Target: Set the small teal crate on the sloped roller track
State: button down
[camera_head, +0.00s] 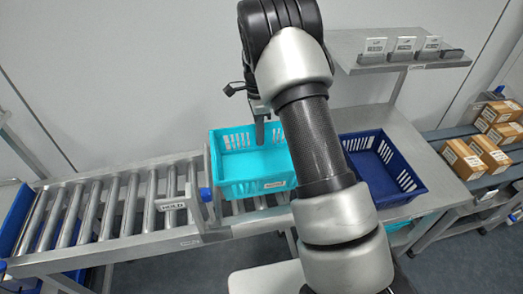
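The small teal crate (251,188) is upright in the middle, with slotted walls and a white label on its front. The roller track (115,212) runs from the left to beneath the crate. I cannot tell whether the crate rests on it or is held just above. My gripper (260,132) is at the crate's far wall, with one dark finger pointing down in front of that wall, inside the crate. The other finger is hidden, so I cannot tell whether they are clamped on the wall. My arm hides the crate's right side.
A plate marked HOLD (173,204) and a blue-knobbed stop (206,194) stand just left of the crate. A dark blue crate (405,196) is on the steel table (425,150) at right. Cardboard boxes (463,160) lie farther right. The left rollers are bare.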

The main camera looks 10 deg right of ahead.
aim_at(267, 159)
notch_tip(267, 159, down, 4)
jog(key=shift+f, duration=0.2)
